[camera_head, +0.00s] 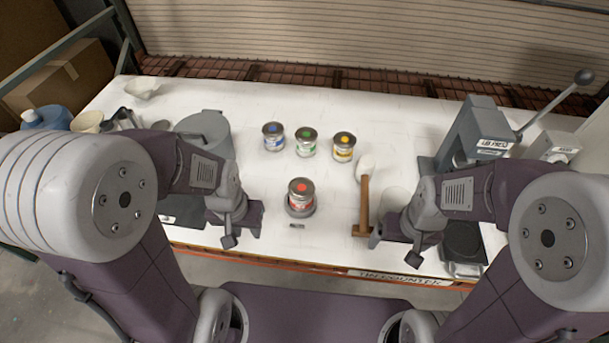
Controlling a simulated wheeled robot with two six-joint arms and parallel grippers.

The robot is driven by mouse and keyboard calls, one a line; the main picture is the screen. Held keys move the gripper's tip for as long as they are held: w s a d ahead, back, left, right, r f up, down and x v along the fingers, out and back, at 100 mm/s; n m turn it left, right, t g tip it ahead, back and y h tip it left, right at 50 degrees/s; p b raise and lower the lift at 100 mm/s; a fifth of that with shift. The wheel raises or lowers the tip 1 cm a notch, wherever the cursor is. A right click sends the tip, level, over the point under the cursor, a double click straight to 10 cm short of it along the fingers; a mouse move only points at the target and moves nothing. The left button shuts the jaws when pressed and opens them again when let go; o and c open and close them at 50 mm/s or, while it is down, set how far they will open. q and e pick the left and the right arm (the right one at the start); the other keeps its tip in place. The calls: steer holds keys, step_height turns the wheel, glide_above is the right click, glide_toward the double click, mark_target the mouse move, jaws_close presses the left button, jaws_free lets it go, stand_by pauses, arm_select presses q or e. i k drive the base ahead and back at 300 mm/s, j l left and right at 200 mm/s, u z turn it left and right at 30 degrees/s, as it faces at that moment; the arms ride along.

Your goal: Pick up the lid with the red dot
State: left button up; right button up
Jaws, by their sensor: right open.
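The lid with the red dot (301,187) sits on top of a small can with a red label (300,202). The can stands on a round grey base near the front middle of the white table. My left gripper (241,229) is to the left of this can, apart from it, with its fingers apart and nothing seen between them. My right gripper (393,247) is to the right, near the table's front edge, open and empty. The lid is in full view.
Behind stand cans with a blue dot (273,130), a green dot (306,134) and a yellow dot (344,139). A wooden-handled mallet (363,204) lies between the red can and my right gripper. A grey lid press (482,130) stands at right, a grey pot (207,128) at left.

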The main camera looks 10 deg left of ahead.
mark_target(299, 188)
steer(key=k+j+z, duration=0.1)
steer(key=z, duration=0.25)
steer(key=k+j+z, duration=0.15)
steer(key=z, duration=0.25)
steer(key=k+z, duration=0.15)
steer(key=z, duration=0.2)
